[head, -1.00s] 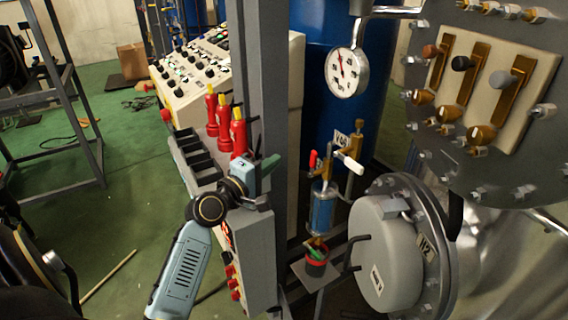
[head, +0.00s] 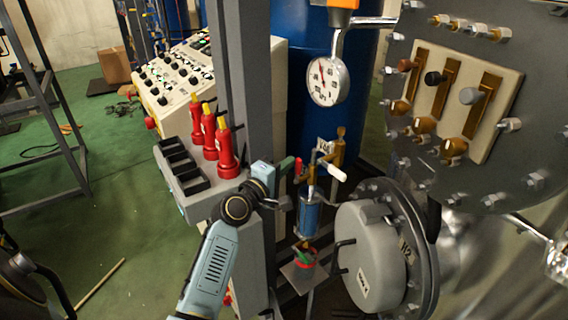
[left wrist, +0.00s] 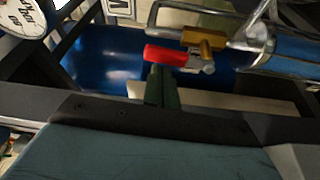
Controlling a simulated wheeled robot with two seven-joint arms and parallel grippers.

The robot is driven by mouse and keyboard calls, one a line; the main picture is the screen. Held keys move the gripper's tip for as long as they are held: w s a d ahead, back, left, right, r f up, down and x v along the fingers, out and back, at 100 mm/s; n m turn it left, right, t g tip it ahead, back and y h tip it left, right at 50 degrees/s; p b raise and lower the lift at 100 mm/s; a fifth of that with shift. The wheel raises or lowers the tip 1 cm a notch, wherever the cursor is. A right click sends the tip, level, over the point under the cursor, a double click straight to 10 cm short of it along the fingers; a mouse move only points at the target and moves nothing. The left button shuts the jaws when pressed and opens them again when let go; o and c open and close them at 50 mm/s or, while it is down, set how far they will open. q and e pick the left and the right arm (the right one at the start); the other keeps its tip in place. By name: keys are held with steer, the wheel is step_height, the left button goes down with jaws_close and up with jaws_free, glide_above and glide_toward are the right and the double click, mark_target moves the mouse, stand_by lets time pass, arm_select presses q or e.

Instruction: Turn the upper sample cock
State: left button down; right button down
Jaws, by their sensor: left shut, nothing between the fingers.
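A brass sample cock with a red handle (head: 298,167) stands on the pipework above a blue sample cylinder (head: 310,217). A white handle (head: 337,173) sticks out to the right of the same fitting. My left gripper (head: 287,166) is shut and empty, with its green fingertips just left of the red handle. In the left wrist view the green fingers (left wrist: 160,88) point at the red handle (left wrist: 166,56) and overlap its lower edge; whether they touch it is unclear. The brass valve body (left wrist: 204,40) is to its right. My right gripper is not in view.
A round gauge (head: 327,82) hangs above the cock. A grey upright post (head: 243,90) stands close left of my gripper. A grey flanged vessel end (head: 370,255) is at lower right. Red torches (head: 224,150) stand in a rack at left.

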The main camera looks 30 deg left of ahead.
arm_select(q)
steer(key=shift+d, duration=0.1)
steer(key=shift+s+m+b, duration=0.1)
steer(key=shift+m+b, duration=0.3)
steer(key=shift+b, duration=0.05)
steer(key=shift+d, duration=0.15)
